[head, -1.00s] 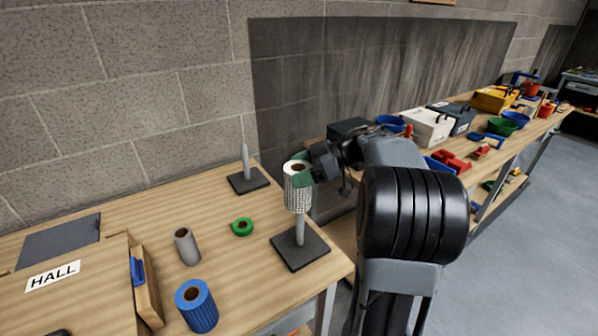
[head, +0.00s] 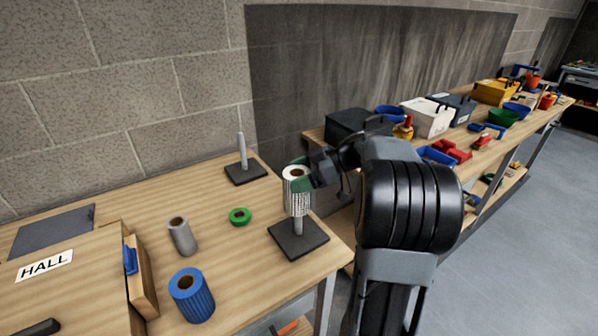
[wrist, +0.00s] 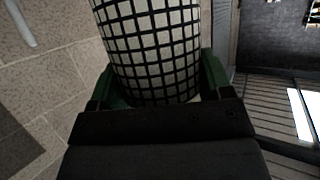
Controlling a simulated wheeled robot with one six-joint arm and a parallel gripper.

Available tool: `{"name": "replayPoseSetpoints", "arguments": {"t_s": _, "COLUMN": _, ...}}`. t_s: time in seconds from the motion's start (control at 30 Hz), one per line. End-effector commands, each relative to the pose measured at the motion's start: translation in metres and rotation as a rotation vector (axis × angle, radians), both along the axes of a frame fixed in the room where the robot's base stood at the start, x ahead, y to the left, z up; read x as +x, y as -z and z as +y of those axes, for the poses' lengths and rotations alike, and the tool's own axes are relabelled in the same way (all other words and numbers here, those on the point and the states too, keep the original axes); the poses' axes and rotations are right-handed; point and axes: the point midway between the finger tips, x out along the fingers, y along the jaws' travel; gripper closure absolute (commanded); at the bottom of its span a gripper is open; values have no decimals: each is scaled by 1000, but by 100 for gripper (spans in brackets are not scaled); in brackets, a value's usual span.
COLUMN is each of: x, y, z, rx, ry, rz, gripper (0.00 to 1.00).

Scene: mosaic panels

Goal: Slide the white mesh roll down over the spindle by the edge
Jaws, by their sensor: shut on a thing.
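The white mesh roll (head: 296,201) is upright around the upper part of the spindle (head: 298,225) by the table's right edge. The spindle's lower part and its dark square base (head: 297,240) show below the roll. My gripper (head: 300,178) is shut on the roll near its top, from the right. In the wrist view the roll (wrist: 150,45), white with a black grid, sits between the green fingers (wrist: 162,85). The spindle's tip is hidden inside the roll.
A second, bare spindle (head: 242,155) stands farther back. A grey roll (head: 184,240), a green ring (head: 239,216) and a blue roll (head: 192,299) stand on the table to the left. A bench with boxes (head: 428,118) runs behind on the right.

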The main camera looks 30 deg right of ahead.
Motion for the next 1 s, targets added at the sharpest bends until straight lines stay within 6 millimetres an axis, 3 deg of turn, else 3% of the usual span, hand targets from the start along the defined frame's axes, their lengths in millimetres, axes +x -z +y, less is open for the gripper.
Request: {"name": "replayPoseSetpoints", "arguments": {"t_s": 1.0, "x": 0, "y": 66, "z": 2, "rx": 7, "ry": -3, "rz": 2, "gripper": 84}}
